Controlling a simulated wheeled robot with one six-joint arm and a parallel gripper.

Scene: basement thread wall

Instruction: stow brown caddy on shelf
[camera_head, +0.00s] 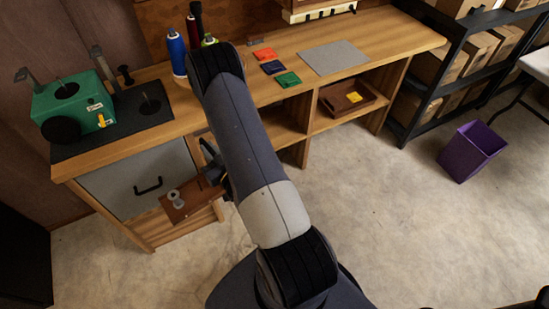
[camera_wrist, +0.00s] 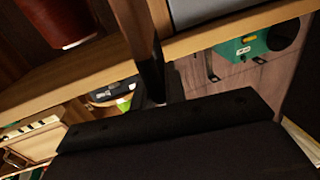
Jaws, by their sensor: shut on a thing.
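The brown caddy (camera_head: 178,211) hangs in front of the bench's grey drawer, above the floor, with a small pale spool-like piece on it. My gripper (camera_head: 213,172) is shut on the caddy at its right side; my arm and the dark fingers hide part of the hold. In the wrist view a dark finger of my gripper (camera_wrist: 150,82) meets a brown bar, which seems to be part of the caddy (camera_wrist: 130,18). The shelf (camera_head: 283,132) is the open space under the bench top, right of my arm; my arm hides part of it.
A brown tray (camera_head: 335,98) with a yellow piece stands in the right cubby. On the bench are a green machine (camera_head: 75,105), thread cones (camera_head: 177,52), coloured packets (camera_head: 272,68) and a grey mat (camera_head: 333,58). A purple bin (camera_head: 470,152) stands on open floor.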

